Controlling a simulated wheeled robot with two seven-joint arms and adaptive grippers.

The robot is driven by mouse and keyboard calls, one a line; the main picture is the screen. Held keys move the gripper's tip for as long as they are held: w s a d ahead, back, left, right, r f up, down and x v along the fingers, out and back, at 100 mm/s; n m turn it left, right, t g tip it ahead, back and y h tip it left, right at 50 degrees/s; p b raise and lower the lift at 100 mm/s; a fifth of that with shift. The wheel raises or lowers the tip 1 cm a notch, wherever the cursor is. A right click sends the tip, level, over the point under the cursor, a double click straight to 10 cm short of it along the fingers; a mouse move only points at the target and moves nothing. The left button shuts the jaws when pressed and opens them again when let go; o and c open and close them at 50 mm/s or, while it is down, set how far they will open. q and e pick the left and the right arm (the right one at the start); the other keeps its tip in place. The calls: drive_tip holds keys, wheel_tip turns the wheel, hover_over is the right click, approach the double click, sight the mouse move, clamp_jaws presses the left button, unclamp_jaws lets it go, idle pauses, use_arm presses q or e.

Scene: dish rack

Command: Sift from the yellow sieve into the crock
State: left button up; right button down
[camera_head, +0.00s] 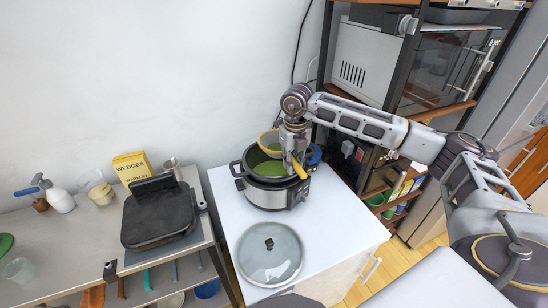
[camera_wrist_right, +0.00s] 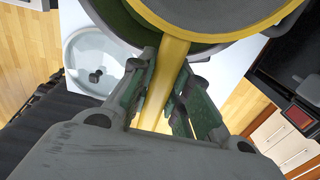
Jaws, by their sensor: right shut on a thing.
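The yellow sieve (camera_head: 268,143) is over the crock, tilted, with its yellow handle (camera_head: 299,168) pointing down to the right. My right gripper (camera_head: 293,152) is shut on the handle above the crock's right side. In the right wrist view the fingers (camera_wrist_right: 158,95) close around the yellow handle (camera_wrist_right: 170,60), and part of the yellow rim shows at the top. The crock (camera_head: 264,192) is a silver and black cooker standing open on the white counter. Green contents (camera_head: 270,169) show inside it. My left gripper is not in view.
The glass lid (camera_head: 269,254) lies on the white counter (camera_head: 335,222) in front of the crock. A black grill (camera_head: 158,215) and a yellow box (camera_head: 131,168) stand on the left counter. A dark shelf with a microwave is behind my right arm.

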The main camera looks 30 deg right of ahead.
drive_tip(key=shift+w+a, duration=0.2)
drive_tip(key=shift+a, duration=2.05)
drive_tip(key=shift+s+d+b, duration=0.2)
drive_tip(key=shift+d+b, duration=0.45)
drive_tip(key=shift+d, duration=2.35)
drive_tip(key=shift+a, duration=0.1)
drive_tip(key=shift+w+a, duration=0.2)
drive_tip(key=shift+a, duration=2.75)
drive_tip(key=shift+d, duration=0.1)
